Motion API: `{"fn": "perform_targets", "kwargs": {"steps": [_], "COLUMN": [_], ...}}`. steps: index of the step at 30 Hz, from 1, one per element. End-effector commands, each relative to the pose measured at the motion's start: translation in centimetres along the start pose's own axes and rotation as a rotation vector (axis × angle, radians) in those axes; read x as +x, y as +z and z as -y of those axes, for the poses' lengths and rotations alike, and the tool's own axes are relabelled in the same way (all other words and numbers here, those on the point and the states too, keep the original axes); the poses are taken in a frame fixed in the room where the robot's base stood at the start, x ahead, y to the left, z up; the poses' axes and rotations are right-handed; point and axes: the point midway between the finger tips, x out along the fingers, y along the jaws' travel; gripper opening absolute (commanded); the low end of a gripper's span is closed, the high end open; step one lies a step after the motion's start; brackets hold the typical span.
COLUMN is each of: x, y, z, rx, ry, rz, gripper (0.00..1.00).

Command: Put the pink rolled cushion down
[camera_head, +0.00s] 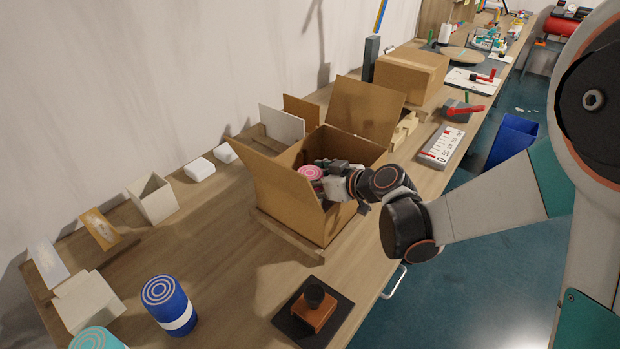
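The pink rolled cushion (311,172) shows its pale spiral end inside the open cardboard box (284,213) in the middle of the bench. My gripper (331,176) is inside the mouth of the box, right beside the cushion and seemingly touching it. The gripper body and the box wall hide the fingertips and most of the cushion. I cannot tell whether the fingers are closed on it or whether it rests on the box floor.
The box flaps stand open around its mouth. A blue rolled cushion (171,304) and a teal one (94,338) stand at front left. A brown block with a black knob (314,306) sits on a dark mat at the front. A closed carton (411,74) stands behind.

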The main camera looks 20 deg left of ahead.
Motion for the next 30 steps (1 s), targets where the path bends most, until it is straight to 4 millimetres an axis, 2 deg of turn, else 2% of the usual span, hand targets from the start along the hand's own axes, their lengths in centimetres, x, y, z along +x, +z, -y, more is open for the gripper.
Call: {"fn": "perform_targets", "kwargs": {"steps": [11,14,24,30], "x": [-0.4,-2.0,-8.9,-11.4], "y": [-0.4,-0.4,-0.5,-0.4], "z": [0.0,-0.1,-0.1,-0.1], "rx": [0.001,0.002,0.003,0.001], "ry": [0.001,0.002,0.003,0.002], "rz": [0.0,0.001,0.0,0.0], "gripper": [0.75,0.75,0.75,0.75]}}
